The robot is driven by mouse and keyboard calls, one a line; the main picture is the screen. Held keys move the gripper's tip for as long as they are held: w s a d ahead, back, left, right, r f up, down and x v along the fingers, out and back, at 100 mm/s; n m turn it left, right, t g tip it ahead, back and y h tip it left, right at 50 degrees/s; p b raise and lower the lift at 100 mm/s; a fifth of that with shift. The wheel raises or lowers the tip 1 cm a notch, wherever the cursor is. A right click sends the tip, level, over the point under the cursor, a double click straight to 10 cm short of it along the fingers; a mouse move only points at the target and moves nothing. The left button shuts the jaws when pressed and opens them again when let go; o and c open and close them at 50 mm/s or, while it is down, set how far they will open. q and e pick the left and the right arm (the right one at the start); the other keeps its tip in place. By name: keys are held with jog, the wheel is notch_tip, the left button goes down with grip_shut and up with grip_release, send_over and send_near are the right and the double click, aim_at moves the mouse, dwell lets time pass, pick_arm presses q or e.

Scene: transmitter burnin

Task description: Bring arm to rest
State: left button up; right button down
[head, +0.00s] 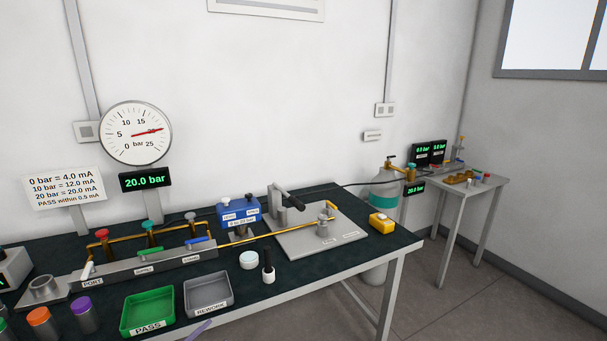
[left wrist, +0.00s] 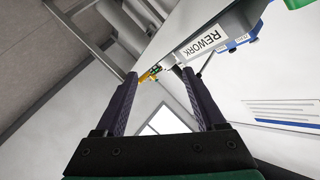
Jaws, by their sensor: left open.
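My left gripper (left wrist: 160,76) shows in the left wrist view with its two dark fingers apart and nothing between them. The tray labelled REWORK (left wrist: 220,32) appears beyond the fingertips, up and to the right in that tilted view. In the head view the grey REWORK tray (head: 228,289) stands empty near the table's front edge. A small purple strip (head: 199,329) pokes in just in front of it; I cannot tell what it is. My right gripper is in neither view.
The green PASS tray (head: 171,307) is beside the REWORK tray. The manifold with valves (head: 150,258), blue module (head: 238,218), lever fixture (head: 320,235) and black-capped bottle (head: 268,268) occupy the dark table (head: 330,282).

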pick_arm(q)
jog(key=s+a+f+n+g+y, duration=0.2)
jog(key=s+f+n+g+y, duration=0.1)
jog(key=s+f, duration=0.85)
jog(key=s+a+f+n+g+y, duration=0.2)
jog(key=s+f+n+g+y, duration=0.15)
jog(key=s+f, duration=0.8)
jog(key=s+d+f+n+g, duration=0.1)
jog(key=s+f+g, duration=0.2)
jog(key=s, duration=0.9)
jog(key=s+d+f+n+g, duration=0.1)
jog(key=s+f+g, duration=0.3)
jog(key=s+f, duration=0.5)
jog(key=s+n, duration=0.1)
jog(key=s, duration=0.1)
jog(key=shift+s+d+f, duration=0.2)
jog(key=shift+s+d, duration=0.1)
jog(key=shift+s, duration=0.1)
jog(key=shift+w+n, duration=0.1)
jog(key=shift+n, duration=0.15)
